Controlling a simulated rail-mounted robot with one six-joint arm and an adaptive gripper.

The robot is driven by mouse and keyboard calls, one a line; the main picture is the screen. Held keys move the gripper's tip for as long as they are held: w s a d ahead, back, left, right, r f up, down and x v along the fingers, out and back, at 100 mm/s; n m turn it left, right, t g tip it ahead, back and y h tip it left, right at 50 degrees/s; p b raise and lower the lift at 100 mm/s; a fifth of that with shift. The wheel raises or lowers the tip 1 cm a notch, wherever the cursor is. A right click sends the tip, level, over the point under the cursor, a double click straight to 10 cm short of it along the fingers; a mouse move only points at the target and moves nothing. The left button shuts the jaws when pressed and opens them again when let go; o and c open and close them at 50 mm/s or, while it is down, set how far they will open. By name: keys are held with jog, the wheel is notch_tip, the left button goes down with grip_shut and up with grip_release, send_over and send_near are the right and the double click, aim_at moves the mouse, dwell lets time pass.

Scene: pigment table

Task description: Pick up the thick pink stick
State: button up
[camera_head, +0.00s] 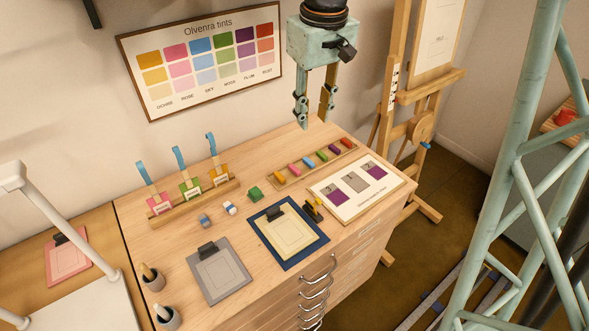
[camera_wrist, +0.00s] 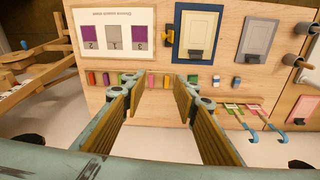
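A short pink stick (camera_head: 294,169) lies in a row of coloured sticks on a narrow wooden tray (camera_head: 313,168) toward the back of the table. It is the only pink stick I can make out; its thickness against the others is hard to judge. In the wrist view the pink stick (camera_wrist: 166,80) shows between my fingers, beyond their tips. My gripper (camera_head: 312,121) is open and empty, pointing down in the air above the back of the table. It also shows in the wrist view (camera_wrist: 157,90), with its fingers wide apart.
A green block (camera_head: 255,193) sits left of the tray, a card with purple swatches (camera_head: 328,190) in front. Upright blue-handled tools (camera_head: 181,160) stand in a rack further left.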

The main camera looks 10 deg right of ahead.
jog(key=w+f+n+g+p, duration=0.1)
jog(key=w+f+p, duration=0.2)
jog(key=w+f, duration=1.1)
notch_tip(320, 180, down, 4)
jog(key=shift+w+f+n+p, duration=0.2)
jog(key=shift+f+n+p, duration=0.1)
jog(key=shift+n, duration=0.1)
jog(key=shift+f, duration=0.1)
send_over(297, 170)
jog(key=shift+f, duration=4.15)
jog(key=shift+s+f, duration=0.1)
jog(key=shift+f, duration=0.1)
jog(key=shift+f+p, duration=0.35)
jog(key=shift+f, duration=2.05)
jog(key=shift+c, duration=0.8)
jog(key=c, duration=0.7)
